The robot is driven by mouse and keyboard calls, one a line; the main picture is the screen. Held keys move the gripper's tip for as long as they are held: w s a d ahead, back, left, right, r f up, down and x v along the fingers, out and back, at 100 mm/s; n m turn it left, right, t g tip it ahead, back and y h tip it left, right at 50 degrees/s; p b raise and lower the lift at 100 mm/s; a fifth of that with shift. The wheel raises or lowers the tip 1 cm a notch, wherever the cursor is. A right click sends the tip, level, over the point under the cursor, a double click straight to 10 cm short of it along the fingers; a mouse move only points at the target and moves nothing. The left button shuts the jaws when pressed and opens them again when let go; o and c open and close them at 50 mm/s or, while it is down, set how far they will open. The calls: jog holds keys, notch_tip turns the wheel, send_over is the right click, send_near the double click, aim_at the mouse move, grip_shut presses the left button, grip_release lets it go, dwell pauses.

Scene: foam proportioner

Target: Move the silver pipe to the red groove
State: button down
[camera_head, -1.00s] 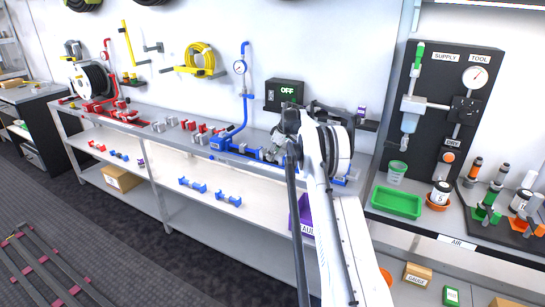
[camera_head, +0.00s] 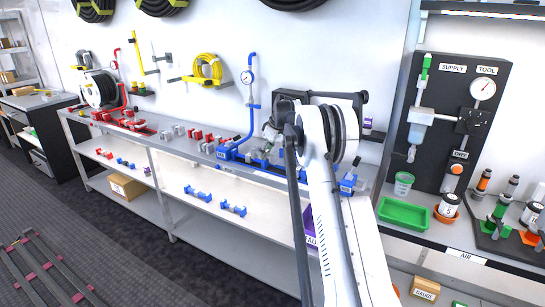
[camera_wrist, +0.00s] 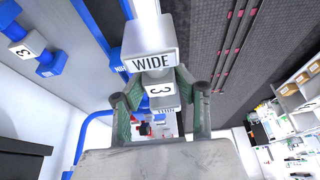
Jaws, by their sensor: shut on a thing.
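In the wrist view my gripper (camera_wrist: 160,96) is shut on a grey-silver piece (camera_wrist: 152,60) with a "WIDE" label and a "3" on its blocks; I take it to be the silver pipe. Its far end is partly hidden. In the head view my own arm hides most of the gripper and the held piece. The red fixture (camera_head: 128,123), with a red pipe rising behind it, is on the bench at the left. Its groove is too small to make out. The blue fixture (camera_head: 226,153) with a gauge is just left of my arm.
Loose red and silver pieces (camera_head: 178,131) lie on the bench between the fixtures. Blue pieces (camera_head: 232,208) lie on the shelf below. A yellow hose coil (camera_head: 208,70) hangs on the wall. A green tray (camera_head: 403,213) and cups stand right of my arm.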

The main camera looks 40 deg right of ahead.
jog(key=a+r, duration=0.1)
jog(key=a, duration=0.1)
jog(key=a+r, duration=0.1)
jog(key=a, duration=0.1)
jog(key=shift+s+r, duration=0.1)
jog(key=shift+r, duration=0.05)
jog(key=s+a+r+p, duration=0.2)
jog(key=a+r, duration=0.2)
jog(key=r, duration=0.4)
jog(key=shift+a+r+p, duration=0.3)
jog(key=shift+r+p, duration=0.1)
